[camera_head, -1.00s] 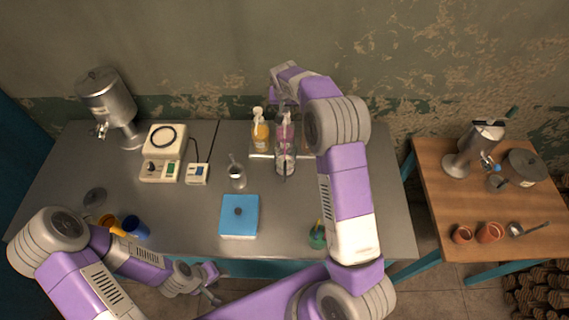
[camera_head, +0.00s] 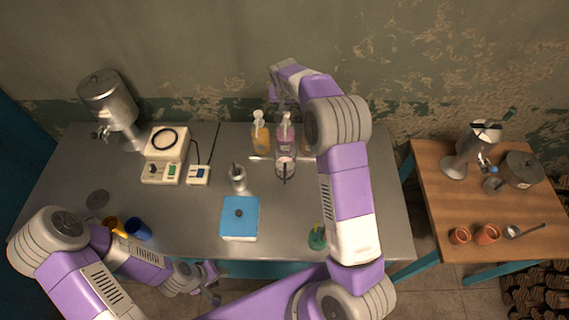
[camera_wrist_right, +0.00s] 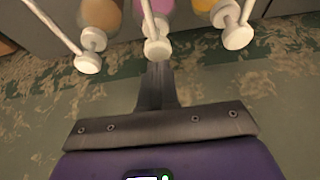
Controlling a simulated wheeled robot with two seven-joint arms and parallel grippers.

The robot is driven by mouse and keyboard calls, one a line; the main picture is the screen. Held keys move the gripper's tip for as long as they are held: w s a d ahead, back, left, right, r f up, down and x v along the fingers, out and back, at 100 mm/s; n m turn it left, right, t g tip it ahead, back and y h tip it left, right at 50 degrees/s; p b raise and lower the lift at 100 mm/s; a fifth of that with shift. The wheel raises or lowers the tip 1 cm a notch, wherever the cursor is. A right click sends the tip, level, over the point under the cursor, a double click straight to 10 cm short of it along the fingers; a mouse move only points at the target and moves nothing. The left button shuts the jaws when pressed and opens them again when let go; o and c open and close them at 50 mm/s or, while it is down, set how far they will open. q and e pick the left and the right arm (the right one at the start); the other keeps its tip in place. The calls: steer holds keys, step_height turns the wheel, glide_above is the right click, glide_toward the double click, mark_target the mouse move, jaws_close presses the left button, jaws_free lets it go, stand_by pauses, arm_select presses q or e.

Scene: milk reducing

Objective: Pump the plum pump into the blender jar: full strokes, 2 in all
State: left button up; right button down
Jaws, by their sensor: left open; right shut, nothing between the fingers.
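The plum pump (camera_head: 285,135), a bottle of pinkish liquid with a pale head, stands at the back of the metal table. In the right wrist view it is the middle bottle (camera_wrist_right: 158,10). What looks like the clear blender jar (camera_head: 285,170) stands just in front of it, partly overlapped. My right gripper (camera_head: 282,106) is shut and empty, just behind and above the plum pump's head. Its fingers (camera_wrist_right: 157,75) point at that head in the right wrist view; I cannot tell whether they touch. My left gripper (camera_head: 210,283) is open and empty by the front edge.
An orange pump bottle (camera_head: 261,135) stands close left of the plum pump. A third pump bottle shows on the other side in the wrist view (camera_wrist_right: 98,14).

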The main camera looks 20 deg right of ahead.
mark_target(286, 114)
steer(key=shift+f, duration=0.2)
stand_by(0.5)
steer(key=shift+f+b, duration=1.1)
steer(key=shift+f, duration=0.2)
steer(key=shift+r+p, duration=0.85)
steer(key=shift+r, duration=0.5)
steer(key=shift+r, duration=0.2)
step_height(286, 114, up, 6)
steer(key=p, duration=0.4)
steer(key=shift+f, duration=0.15)
